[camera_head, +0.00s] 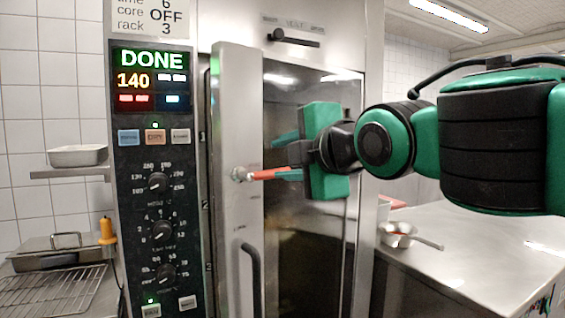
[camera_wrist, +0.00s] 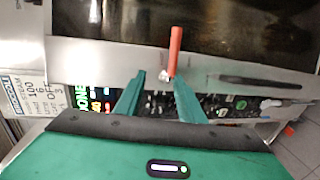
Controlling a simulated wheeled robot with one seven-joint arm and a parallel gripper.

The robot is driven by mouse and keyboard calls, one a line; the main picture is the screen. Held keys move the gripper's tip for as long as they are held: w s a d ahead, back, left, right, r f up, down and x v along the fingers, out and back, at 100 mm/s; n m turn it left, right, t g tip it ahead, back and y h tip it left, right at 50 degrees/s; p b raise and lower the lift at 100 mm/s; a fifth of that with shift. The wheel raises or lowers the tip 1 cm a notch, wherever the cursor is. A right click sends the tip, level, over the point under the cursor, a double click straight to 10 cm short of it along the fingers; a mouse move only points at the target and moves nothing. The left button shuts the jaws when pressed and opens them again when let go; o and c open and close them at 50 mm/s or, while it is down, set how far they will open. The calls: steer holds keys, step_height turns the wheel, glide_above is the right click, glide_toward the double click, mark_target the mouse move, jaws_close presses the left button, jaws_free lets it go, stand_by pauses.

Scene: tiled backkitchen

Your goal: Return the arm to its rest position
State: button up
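My gripper (camera_head: 283,156) is in front of the oven door, its green fingers pointing left at the steel door frame. The wrist view shows the two fingers (camera_wrist: 159,76) apart, so it is open. A red rod (camera_head: 270,173) with a metal end lies by the lower finger, its metal end at the door frame. In the wrist view the red rod (camera_wrist: 175,50) stands just beyond the fingertips, nearer the right finger. I cannot tell whether it touches a finger. My arm reaches in from the right, roughly level.
The oven door (camera_head: 235,120) has a dark handle (camera_head: 250,280) below my gripper. The control panel (camera_head: 155,230) reads DONE and 140. A steel counter (camera_head: 480,260) with a small pan (camera_head: 398,230) is below my arm. A tray (camera_head: 77,156) sits on the left shelf.

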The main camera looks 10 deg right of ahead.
steer(key=s+d+f+m+g+h, duration=0.2)
steer(key=d+f+m+g+h, duration=0.4)
steer(key=d+f+m, duration=1.2)
steer(key=s+d+f+m+g, duration=0.4)
steer(key=s+d+f, duration=0.3)
steer(key=s+f, duration=0.3)
steer(key=s+d+f+m+g+y, duration=0.1)
steer(key=s+d+f+m+g, duration=0.4)
steer(key=s+f, duration=0.5)
steer(key=s+d+m, duration=0.1)
steer(key=s+d, duration=0.1)
steer(key=shift+s+d, duration=0.2)
steer(key=shift+d, duration=0.15)
steer(key=shift+w, duration=0.15)
steer(key=shift+w+f, duration=0.2)
steer(key=shift+w, duration=0.3)
